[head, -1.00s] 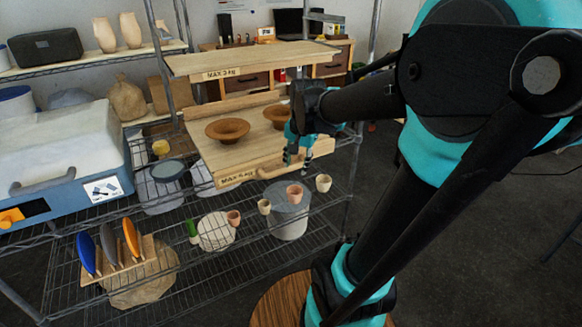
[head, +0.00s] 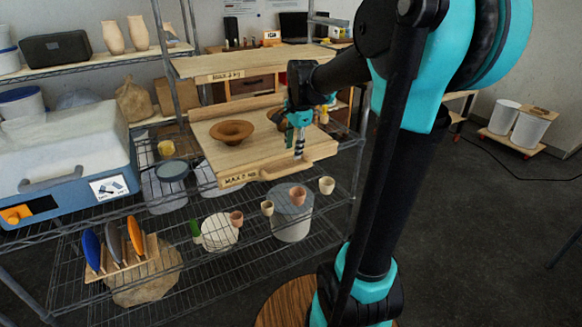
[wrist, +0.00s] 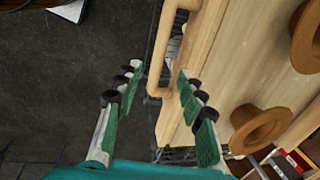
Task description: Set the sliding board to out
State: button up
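The sliding board (head: 225,160) is a light wooden board with a MAX label on its front edge, sticking out from the rack beneath a fixed upper board. A wooden handle (head: 285,171) runs along its front edge; it also shows in the wrist view (wrist: 160,55). My gripper (head: 299,152) points down at the board's front, close to the handle's right part. In the wrist view my gripper (wrist: 152,95) is open, with the handle's end between the lines of its fingers; contact cannot be told. A brown bowl (head: 232,132) stands on the board; another is partly hidden behind my gripper.
The upper board (head: 255,62) lies above the sliding board. Small pots (head: 298,196) stand on the shelf below, near the front. A blue-and-white case (head: 60,165) is at left. The floor at right is mostly clear, with white bins (head: 518,125) farther back.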

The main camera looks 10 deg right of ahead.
aim_at(291, 169)
jog(key=f, duration=0.3)
jog(key=w+f, duration=0.1)
jog(key=f, duration=0.4)
jog(key=shift+w+a+f, duration=0.25)
jog(key=shift+f, duration=0.1)
grip_shut()
